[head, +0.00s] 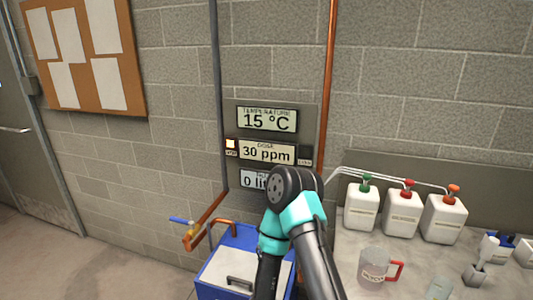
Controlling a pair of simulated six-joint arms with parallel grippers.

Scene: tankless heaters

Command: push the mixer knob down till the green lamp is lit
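I cannot make out the mixer knob; the area below the displays is partly hidden by one of my black and teal arm links. On the wall panel (316,112), a small lamp (230,143) left of the middle display glows pale orange. A small dark square (306,152) sits right of that display, and I see no green light. The temperature display (266,119) reads 15 °C, the dose display (266,152) reads 30 ppm, and the lowest display (254,181) starts with 0, its right part covered. Neither gripper shows.
A blue bin (236,244) stands below the panel, by a copper pipe and a blue-handled valve (183,222). On the right counter (347,246) are white jugs with green (361,207), red (402,214) and orange (445,219) caps, and a red-handled measuring cup (374,268).

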